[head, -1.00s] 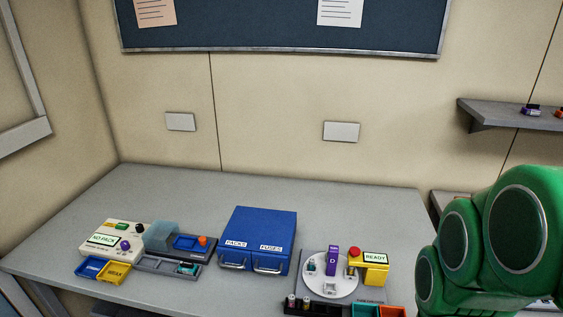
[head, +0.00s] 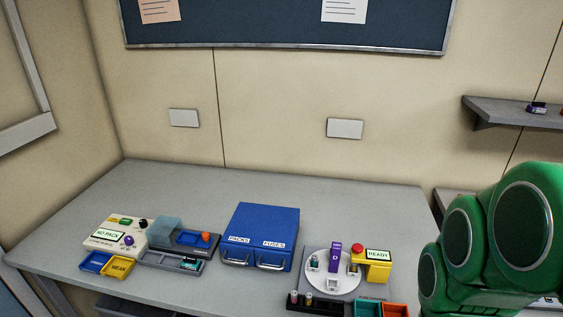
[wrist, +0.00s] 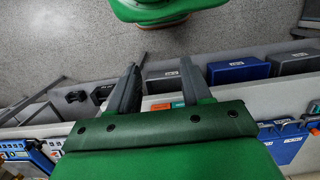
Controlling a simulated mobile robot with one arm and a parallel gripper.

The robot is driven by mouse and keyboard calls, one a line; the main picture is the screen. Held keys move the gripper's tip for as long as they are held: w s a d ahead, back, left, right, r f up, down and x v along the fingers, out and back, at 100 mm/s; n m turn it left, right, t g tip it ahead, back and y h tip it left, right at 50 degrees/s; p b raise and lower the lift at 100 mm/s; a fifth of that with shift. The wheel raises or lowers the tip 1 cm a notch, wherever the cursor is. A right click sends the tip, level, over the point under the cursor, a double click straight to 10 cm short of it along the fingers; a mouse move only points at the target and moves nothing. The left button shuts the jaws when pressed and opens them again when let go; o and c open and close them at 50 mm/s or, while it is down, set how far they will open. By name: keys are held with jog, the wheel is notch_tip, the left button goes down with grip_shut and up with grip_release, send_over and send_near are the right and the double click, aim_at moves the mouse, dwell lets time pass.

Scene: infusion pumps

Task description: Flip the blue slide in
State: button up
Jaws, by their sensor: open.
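A dark device at the left of the bench carries a flat blue part (head: 187,240), with an orange knob (head: 205,237) at its right and a translucent cover (head: 166,230) at its left. This blue part looks like the blue slide, but its exact position is too small to tell. My gripper (wrist: 158,88) shows in the wrist view with its two dark fingers apart and nothing between them. It is away from the device. In the head view only my green arm shows at the right.
A cream unit reading NO PACK (head: 117,234) stands left of the device. Blue drawers (head: 262,230) stand right of it, then a white turntable (head: 318,281) and a yellow READY unit (head: 378,268). Small bins line the bench front. The bench's back strip is clear.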

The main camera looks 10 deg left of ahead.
jog(key=shift+w+a, duration=0.25)
jog(key=shift+w, duration=0.2)
jog(key=c, duration=0.5)
jog(key=shift+n+t+y, duration=0.5)
jog(key=shift+n+t, duration=0.2)
jog(key=shift+n, duration=0.1)
jog(key=w+a, duration=0.2)
jog(key=w, duration=0.1)
jog(key=w+a, duration=0.1)
jog(key=w, duration=0.2)
jog(key=w+a, duration=0.2)
jog(key=w, duration=0.1)
jog(key=shift+a, duration=0.35)
grip_shut()
jog(key=w+a+f+t+y, duration=0.1)
jog(key=w+a+f+y, duration=0.1)
jog(key=w+a, duration=0.6)
jog(key=w+a+f+n+t+y, duration=0.1)
jog(key=w+a+f, duration=0.2)
jog(key=w+a, duration=0.6)
jog(key=w+a+f+n+t+y, duration=0.1)
jog(key=w+a, duration=0.8)
jog(key=a, duration=0.9)
jog(key=shift+a+f+t+y, duration=0.25)
jog(key=shift+f+t+y, duration=0.15)
jog(key=shift+f+y, duration=0.35)
jog(key=shift+r, duration=0.1)
